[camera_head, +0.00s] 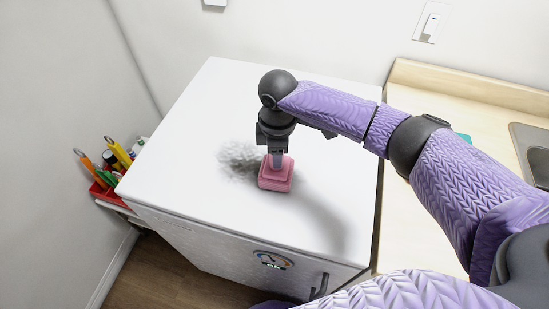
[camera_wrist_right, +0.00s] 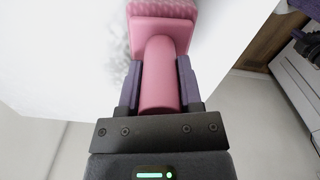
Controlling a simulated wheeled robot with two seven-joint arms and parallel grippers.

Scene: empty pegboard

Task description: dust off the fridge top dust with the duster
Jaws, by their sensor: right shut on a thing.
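The pink duster (camera_head: 275,180) has a block-shaped head and a round handle. My right gripper (camera_head: 277,158) is shut on its handle and holds it head-down at the fridge top (camera_head: 210,110). The duster also shows in the right wrist view (camera_wrist_right: 160,70), with its handle between the fingers of my right gripper (camera_wrist_right: 160,88). The grey dust patch (camera_head: 238,158) lies on the white fridge top, just left of the duster head. Part of the dust may be hidden by the duster. My left gripper is not in view.
A wooden counter (camera_head: 430,230) with a sink (camera_head: 530,150) stands right of the fridge. A red holder (camera_head: 105,195) with several tools hangs at the fridge's left side. A round magnet (camera_head: 272,260) is on the fridge front. The rest of the fridge top is clear.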

